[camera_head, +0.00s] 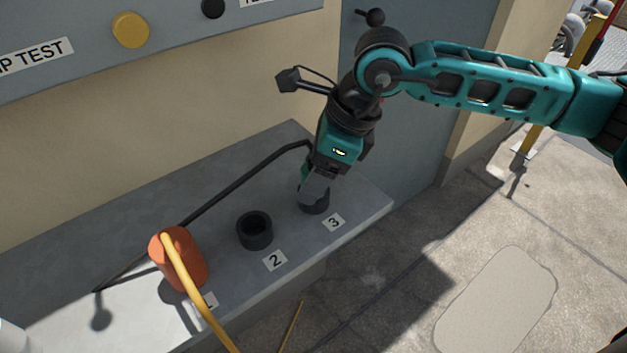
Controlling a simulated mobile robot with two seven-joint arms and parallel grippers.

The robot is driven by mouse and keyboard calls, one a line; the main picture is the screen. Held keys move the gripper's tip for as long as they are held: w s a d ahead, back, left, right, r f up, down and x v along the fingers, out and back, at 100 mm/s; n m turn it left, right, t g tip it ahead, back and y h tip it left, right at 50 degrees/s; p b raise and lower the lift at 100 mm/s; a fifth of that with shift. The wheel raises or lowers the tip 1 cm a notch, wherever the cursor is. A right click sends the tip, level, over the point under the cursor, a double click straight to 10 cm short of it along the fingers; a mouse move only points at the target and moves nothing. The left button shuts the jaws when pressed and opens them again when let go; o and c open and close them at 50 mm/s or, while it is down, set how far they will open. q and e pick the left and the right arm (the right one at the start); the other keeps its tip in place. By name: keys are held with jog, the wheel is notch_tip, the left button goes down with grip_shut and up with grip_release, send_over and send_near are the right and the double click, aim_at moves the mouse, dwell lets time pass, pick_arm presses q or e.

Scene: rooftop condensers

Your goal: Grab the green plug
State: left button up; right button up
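My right gripper (314,188) points down at the dark round socket 3 (316,206) on the grey ledge. Its grey fingertips are at the socket's mouth, and I cannot tell whether they are open or shut. A small dark green patch (306,173) shows just left of the fingers; it may be part of the green plug, but the gripper hides most of it. A black cable (240,182) runs along the ledge and ends behind the gripper there. My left gripper is not in view.
An orange plug (182,262) with a yellow cable (190,285) stands at the ledge's (360,203) left, by a partly covered label. Socket 2 (255,231) is empty. A wall panel with a yellow button (130,30) is above.

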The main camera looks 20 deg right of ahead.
jog(key=shift+a+f, duration=0.1)
jog(key=shift+f, duration=0.2)
jog(key=shift+c, duration=0.4)
jog(key=c, duration=1.1)
